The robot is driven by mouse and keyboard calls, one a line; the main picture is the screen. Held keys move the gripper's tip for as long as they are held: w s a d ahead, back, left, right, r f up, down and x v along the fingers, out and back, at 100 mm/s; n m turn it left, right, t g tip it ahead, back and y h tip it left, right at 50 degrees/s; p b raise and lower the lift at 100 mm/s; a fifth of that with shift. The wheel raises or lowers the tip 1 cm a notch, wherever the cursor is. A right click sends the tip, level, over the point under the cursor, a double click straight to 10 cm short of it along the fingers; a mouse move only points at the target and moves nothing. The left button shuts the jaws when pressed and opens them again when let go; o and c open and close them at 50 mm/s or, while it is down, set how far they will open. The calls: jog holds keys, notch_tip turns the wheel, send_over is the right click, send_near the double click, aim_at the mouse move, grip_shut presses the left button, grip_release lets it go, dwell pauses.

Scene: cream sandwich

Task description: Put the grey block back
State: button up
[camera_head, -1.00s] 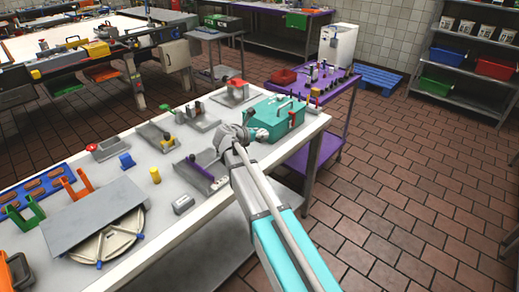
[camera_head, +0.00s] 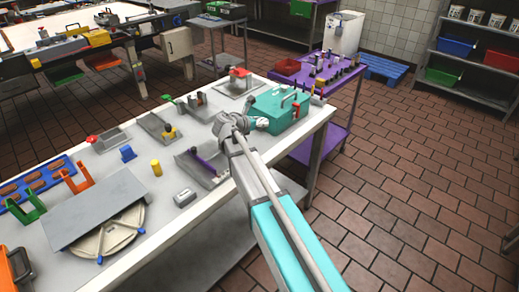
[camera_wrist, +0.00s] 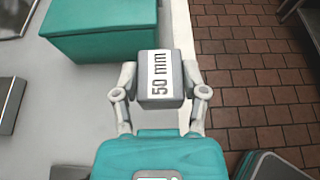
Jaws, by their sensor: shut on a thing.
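My gripper (camera_wrist: 160,82) is shut on a grey block (camera_wrist: 160,90) with a white label reading "50 mm". One finger is on each side of the block in the wrist view. In the head view my gripper (camera_head: 230,126) is over the right part of the white table (camera_head: 235,205), just left of the teal toolbox (camera_head: 280,110). The held block cannot be made out there. The toolbox also shows in the wrist view (camera_wrist: 100,30), beyond the block and to its left.
Another small grey block (camera_head: 185,198) lies near the table's front edge. Grey fixtures, one with a purple bar (camera_head: 205,165), stand left of my gripper. A yellow cylinder (camera_head: 156,168) and a grey plate (camera_head: 97,209) are farther left. A purple table (camera_head: 335,95) stands behind right.

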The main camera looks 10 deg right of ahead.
jog(key=s+a+r+p, duration=0.1)
jog(key=s+a, duration=0.1)
jog(key=s, duration=0.4)
jog(key=s+a+r+p, duration=0.1)
jog(key=s+a, duration=0.1)
jog(key=s, duration=0.5)
jog(key=shift+a, duration=0.3)
jog(key=w+d+f+b, duration=0.1)
jog(key=w+f+b, duration=0.1)
jog(key=w, duration=0.2)
jog(key=w+d+f+b, duration=0.1)
jog(key=w+f+b, duration=0.2)
jog(key=w, duration=0.1)
jog(key=w+d+f+b, duration=0.1)
jog(key=w+f+b, duration=0.2)
jog(key=w, duration=0.1)
jog(key=shift+f, duration=0.1)
jog(key=shift+w+d+f+b, duration=0.2)
jog(key=shift+w+f+b, duration=0.15)
jog(key=shift+b, duration=0.2)
jog(key=shift+f, duration=0.1)
jog(key=shift+w+d+f+b, duration=0.1)
jog(key=shift+w+f+b, duration=0.3)
jog(key=shift+f+b, duration=1.55)
jog(key=shift+b, duration=0.05)
